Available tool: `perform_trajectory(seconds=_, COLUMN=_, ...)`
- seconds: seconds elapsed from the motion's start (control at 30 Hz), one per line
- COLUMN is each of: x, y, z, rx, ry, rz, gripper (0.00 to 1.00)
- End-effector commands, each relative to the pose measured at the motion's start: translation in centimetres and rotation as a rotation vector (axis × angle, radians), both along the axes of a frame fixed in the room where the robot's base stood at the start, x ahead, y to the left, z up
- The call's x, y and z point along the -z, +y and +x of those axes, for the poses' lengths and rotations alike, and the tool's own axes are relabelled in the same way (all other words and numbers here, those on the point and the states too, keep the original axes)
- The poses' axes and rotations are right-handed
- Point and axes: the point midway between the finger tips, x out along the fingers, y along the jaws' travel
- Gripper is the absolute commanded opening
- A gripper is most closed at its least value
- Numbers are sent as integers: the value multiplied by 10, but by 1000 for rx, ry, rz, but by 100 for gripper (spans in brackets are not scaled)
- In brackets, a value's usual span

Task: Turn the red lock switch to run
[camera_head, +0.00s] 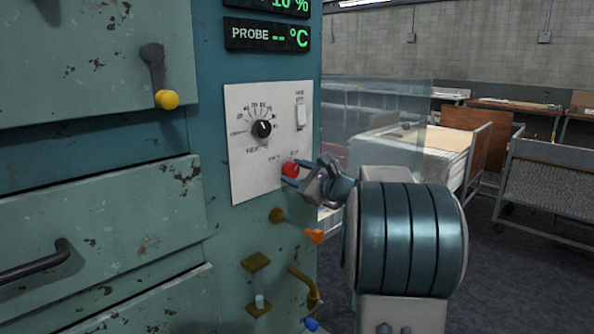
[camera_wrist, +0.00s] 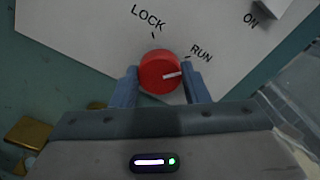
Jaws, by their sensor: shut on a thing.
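The red lock switch (camera_head: 290,169) is a round knob low on the white control panel (camera_head: 242,182). In the wrist view the red lock switch (camera_wrist: 160,71) has a white pointer line that points right, toward the side of the RUN label (camera_wrist: 202,53) and a little below its mark. The LOCK label (camera_wrist: 148,18) is above the knob. My gripper (camera_head: 292,175) is at the panel, with its two blue fingers on either side of the knob, shut on it. In the wrist view the fingers of my gripper (camera_wrist: 160,88) hold the knob's left and right sides.
A black dial (camera_head: 261,128) and a white rocker switch (camera_head: 301,116) are higher on the panel. Below are an orange-handled valve (camera_head: 314,236), brass fittings (camera_head: 257,262) and a blue handle (camera_head: 311,324). A yellow-knobbed lever (camera_head: 166,99) sticks out at left.

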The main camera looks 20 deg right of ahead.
Motion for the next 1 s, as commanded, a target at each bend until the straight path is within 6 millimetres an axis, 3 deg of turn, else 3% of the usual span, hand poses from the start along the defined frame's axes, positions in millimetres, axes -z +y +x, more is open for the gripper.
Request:
perform_trajectory(seconds=0.7, x=1, y=0, z=0, rx=1, ry=25, rz=67, gripper=18)
perform_trajectory(seconds=0.73, x=1, y=0, z=0, rx=1, ry=25, rz=67, gripper=49)
perform_trajectory(seconds=0.8, x=1, y=0, z=0, rx=1, ry=25, rz=67, gripper=63)
perform_trajectory(seconds=1.0, x=1, y=0, z=0, rx=1, ry=25, rz=66, gripper=63)
